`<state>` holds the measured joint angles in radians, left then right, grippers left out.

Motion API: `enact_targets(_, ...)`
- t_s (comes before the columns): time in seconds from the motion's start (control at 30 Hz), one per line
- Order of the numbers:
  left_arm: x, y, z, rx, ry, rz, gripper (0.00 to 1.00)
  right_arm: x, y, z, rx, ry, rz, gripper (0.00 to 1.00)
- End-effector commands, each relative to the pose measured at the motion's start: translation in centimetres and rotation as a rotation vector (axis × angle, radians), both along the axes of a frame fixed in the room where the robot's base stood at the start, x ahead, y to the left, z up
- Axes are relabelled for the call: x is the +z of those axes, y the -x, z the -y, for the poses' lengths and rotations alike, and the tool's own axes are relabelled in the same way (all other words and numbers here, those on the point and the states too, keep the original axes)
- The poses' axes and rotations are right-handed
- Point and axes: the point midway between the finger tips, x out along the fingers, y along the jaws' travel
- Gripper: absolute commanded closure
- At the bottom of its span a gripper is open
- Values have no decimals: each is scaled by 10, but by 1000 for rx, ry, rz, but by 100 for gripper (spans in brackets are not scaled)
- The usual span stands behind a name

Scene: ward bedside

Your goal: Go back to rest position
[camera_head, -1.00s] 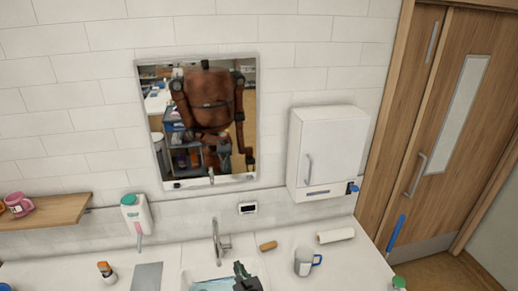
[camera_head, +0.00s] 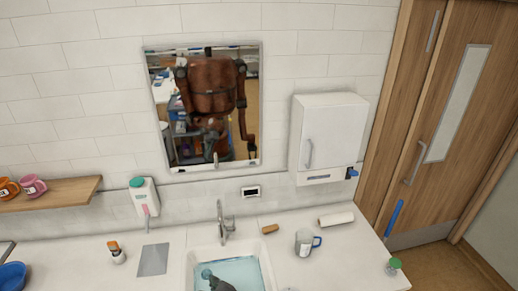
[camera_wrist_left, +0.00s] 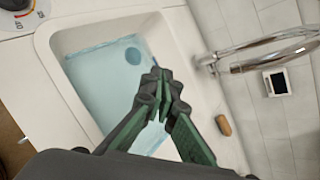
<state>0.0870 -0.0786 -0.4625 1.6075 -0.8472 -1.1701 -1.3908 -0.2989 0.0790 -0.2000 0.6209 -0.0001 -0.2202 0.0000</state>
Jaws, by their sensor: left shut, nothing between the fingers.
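My left gripper (camera_head: 217,282) shows dark at the bottom edge of the head view, over the sink (camera_head: 192,262). In the left wrist view, the gripper (camera_wrist_left: 160,78) has its dark green fingers together with nothing between them. It is above the blue-tinted water (camera_wrist_left: 95,75) in the basin. A round teal drain (camera_wrist_left: 133,56) lies just beyond the fingertips in that view. My right gripper is in neither current view.
A tap (camera_head: 222,222) stands behind the sink. An orange-capped bottle (camera_head: 116,252) and grey sheet (camera_head: 153,260) are on the left.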

Motion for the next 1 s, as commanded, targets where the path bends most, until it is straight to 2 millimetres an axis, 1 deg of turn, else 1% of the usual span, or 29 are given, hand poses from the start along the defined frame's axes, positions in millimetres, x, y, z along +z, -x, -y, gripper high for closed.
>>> enact_targets(0.03,-9,15,-17,66,78,-3,100,0,4,0,-1,1,-5,75)
enact_targets(0.07,-16,25,-28,115,131,-4,100,0,5,0,-1,1,-6,75)
enact_targets(0.17,-36,66,-65,311,343,-2,100,0,6,0,-1,1,-8,75)
enact_targets(0.2,-44,88,-82,411,442,1,100,0,5,0,-1,1,-7,75)
enact_targets(0.27,-55,124,-105,574,596,11,100,0,4,0,-1,1,-6,75)
enact_targets(0.3,-59,147,-118,678,691,20,100,0,3,0,0,1,-5,75)
enact_targets(0.4,-63,194,-141,901,877,43,100,0,1,0,0,0,-2,75)
enact_targets(0.5,-62,230,-154,1067,1008,64,100,0,2,0,0,0,-2,75)
enact_targets(0.6,-57,258,-162,1199,1103,81,100,0,2,0,0,0,-3,75)
enact_targets(0.7,-52,282,-168,1311,1181,97,100,0,2,0,0,0,-2,75)
enact_targets(0.8,-45,302,-172,1406,1241,111,100,0,1,1,0,1,-1,75)
enact_targets(1.0,-33,335,-175,1560,1330,132,100,0,1,1,0,1,-1,75)
